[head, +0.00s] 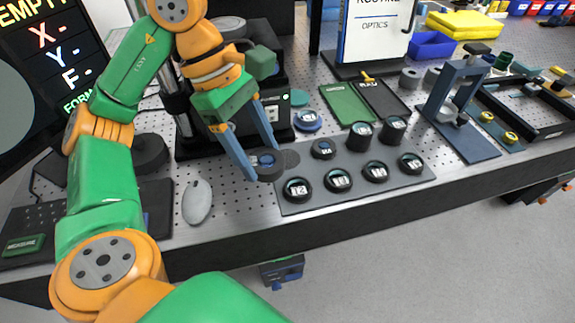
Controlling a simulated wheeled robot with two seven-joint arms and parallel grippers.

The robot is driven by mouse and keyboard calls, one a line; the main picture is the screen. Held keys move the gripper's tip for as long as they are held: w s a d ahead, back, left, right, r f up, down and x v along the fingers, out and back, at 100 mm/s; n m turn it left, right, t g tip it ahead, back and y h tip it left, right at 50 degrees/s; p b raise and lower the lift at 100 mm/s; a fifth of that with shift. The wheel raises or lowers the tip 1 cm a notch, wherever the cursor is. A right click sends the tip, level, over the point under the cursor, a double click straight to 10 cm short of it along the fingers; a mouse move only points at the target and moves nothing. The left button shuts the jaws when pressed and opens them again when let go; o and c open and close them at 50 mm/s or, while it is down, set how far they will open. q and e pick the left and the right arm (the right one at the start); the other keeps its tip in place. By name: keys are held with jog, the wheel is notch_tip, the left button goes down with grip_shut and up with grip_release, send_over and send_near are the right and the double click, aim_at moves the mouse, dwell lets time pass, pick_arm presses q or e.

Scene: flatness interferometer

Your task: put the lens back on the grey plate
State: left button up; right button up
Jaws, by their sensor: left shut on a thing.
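My left gripper (261,160) is shut on a lens (270,174), a black ring with bluish glass. It holds the lens at the left edge of the grey plate (312,166); I cannot tell whether the lens touches anything below. The plate carries several other black-ringed lenses, such as a labelled one (297,188) at its front left and a taller one (360,133) at its back. A dark round spot (291,157) on the plate, just right of the held lens, looks empty. My right gripper is not in view.
A grey mouse (197,202) lies left of the plate. A blue-ringed disc (308,121) and a green pad (347,103) are behind it. A blue-grey clamp stand (455,130) stands to the right. The table's front edge is close to the plate.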

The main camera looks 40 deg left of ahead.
pick_arm(q)
jog(key=s+a+n+t+b, duration=0.1)
jog(key=a+n+t+b, duration=0.1)
jog(key=a+n, duration=0.15)
jog(key=n+p, duration=0.3)
jog(key=p, duration=0.1)
send_over(286, 159)
jog(key=a, duration=0.1)
jog(key=shift+m+y, duration=0.25)
jog(key=shift+y, duration=0.15)
jog(key=f, duration=0.9)
jog(key=shift+s+f, duration=0.4)
notch_tip(286, 159, down, 3)
jog(key=shift+r, duration=0.1)
jog(key=shift+f, duration=0.3)
jog(key=o, duration=1.5)
jog(key=shift+o, duration=0.2)
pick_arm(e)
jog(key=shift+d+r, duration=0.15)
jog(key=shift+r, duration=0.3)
pick_arm(q)
jog(key=shift+r, duration=0.1)
